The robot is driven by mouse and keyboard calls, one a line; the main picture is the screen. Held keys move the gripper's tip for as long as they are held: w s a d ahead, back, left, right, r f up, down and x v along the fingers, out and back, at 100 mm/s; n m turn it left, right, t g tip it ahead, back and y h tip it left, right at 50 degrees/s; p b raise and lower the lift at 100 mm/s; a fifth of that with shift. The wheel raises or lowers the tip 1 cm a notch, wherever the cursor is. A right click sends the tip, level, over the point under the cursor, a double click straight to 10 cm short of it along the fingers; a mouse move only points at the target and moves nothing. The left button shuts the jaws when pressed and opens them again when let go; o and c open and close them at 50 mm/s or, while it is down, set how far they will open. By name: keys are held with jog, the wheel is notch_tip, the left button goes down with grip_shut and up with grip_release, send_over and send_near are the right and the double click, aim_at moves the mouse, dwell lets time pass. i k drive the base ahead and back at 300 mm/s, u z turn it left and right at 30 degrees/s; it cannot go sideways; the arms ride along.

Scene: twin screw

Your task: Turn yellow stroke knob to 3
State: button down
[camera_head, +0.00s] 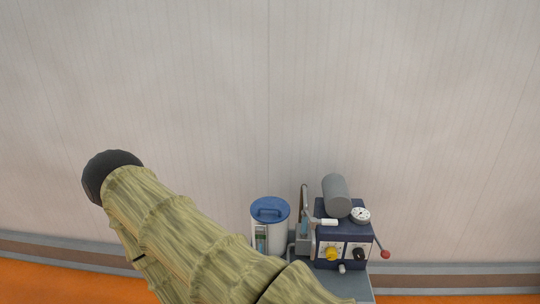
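The yellow stroke knob (332,254) sits on the front panel of a small dark blue machine (328,235) at the lower right in the head view. A pale dial plate is behind the knob, but its numbers and the knob's pointer are too small to read. My arm, in a mottled green-yellow cover, fills the lower left and middle, left of the knob. My gripper is not in view, so its relation to the knob cannot be seen.
A black knob (358,254) is right of the yellow one. A gauge (360,215), grey cylinder (336,194) and red-tipped lever (385,254) are on the machine. A blue-lidded white canister (269,211) stands left of it. A wall is behind; the floor is orange.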

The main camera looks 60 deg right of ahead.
aim_at(331, 252)
jog(key=z, duration=2.3)
